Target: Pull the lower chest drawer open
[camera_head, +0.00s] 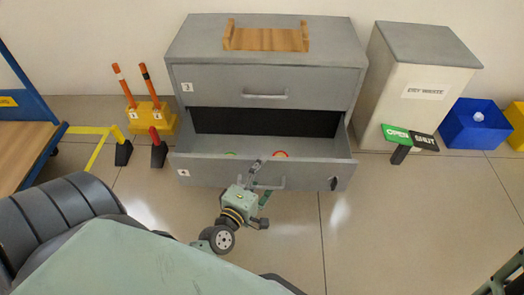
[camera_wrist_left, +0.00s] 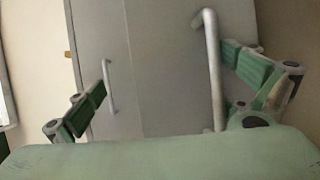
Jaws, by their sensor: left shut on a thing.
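The grey chest (camera_head: 200,45) stands against the wall, and its lower drawer (camera_head: 205,172) is pulled out, showing its inside. The lower drawer's bar handle (camera_head: 275,184) is on its front. My left gripper (camera_head: 257,184) is at this handle and shut on it. In the left wrist view the handle (camera_wrist_left: 213,70) lies between the two fingers, close to the right one; the fingers of the left gripper (camera_wrist_left: 170,95) show on both sides. The upper drawer (camera_head: 215,88) is closed. My right gripper is not in view.
The open drawer holds a red-orange thing (camera_head: 280,154) and a green one (camera_head: 230,154), mostly hidden. A wooden tray (camera_head: 265,40) sits on the chest. A yellow stand (camera_head: 150,122) is left; a bin (camera_head: 395,85), open/shut sign (camera_head: 397,134) and blue box (camera_head: 470,130) are right.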

